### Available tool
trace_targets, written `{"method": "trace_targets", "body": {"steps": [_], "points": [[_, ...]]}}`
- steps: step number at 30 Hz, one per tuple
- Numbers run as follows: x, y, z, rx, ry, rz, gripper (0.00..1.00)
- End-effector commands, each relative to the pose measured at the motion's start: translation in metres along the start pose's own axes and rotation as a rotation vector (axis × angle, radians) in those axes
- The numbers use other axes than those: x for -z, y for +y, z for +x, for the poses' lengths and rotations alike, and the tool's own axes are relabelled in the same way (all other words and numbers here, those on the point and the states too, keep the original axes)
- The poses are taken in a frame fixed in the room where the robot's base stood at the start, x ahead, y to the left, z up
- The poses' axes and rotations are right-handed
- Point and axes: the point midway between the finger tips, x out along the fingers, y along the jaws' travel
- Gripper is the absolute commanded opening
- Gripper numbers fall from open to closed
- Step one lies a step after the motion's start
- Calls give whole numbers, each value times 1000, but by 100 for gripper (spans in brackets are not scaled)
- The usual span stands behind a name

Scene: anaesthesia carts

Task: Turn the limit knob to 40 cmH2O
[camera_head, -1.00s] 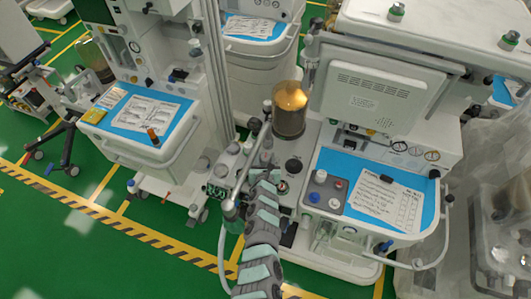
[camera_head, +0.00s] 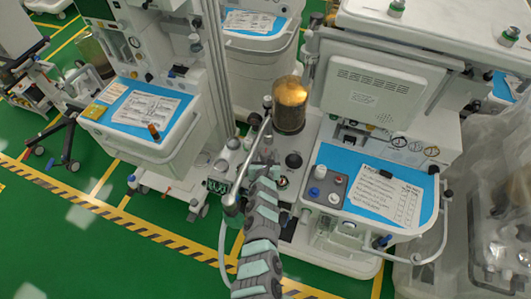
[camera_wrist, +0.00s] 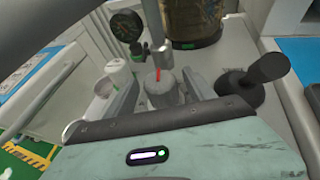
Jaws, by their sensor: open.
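The limit knob is probably the small grey knob (camera_wrist: 163,90) with a red pointer mark in the wrist view. It stands upright on the machine's grey top, below a metal post. My gripper (camera_wrist: 160,98) is open, with one finger to the left of the knob and one to the right. I cannot tell whether either finger touches it. In the head view my gripper (camera_head: 266,160) is at the machine beside the amber canister, and my arm hides the knob. The scale numbers around the knob are not readable.
The amber canister (camera_head: 290,105) stands just behind. A chrome tube (camera_head: 248,165) runs close along the left of my arm. In the wrist view, a black knob (camera_wrist: 255,82) is at the right, and a round dark gauge (camera_wrist: 127,25) and white knob (camera_wrist: 118,72) at the left.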

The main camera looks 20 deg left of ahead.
Motion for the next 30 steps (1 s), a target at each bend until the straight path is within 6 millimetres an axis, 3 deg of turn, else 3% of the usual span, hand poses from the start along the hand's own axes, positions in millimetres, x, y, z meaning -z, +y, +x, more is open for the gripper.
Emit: {"method": "trace_targets", "body": {"steps": [18, 30], "points": [[-5, 0, -89, -2, 3, -1, 63], [0, -1, -105, 1, 0, 0, 63]]}}
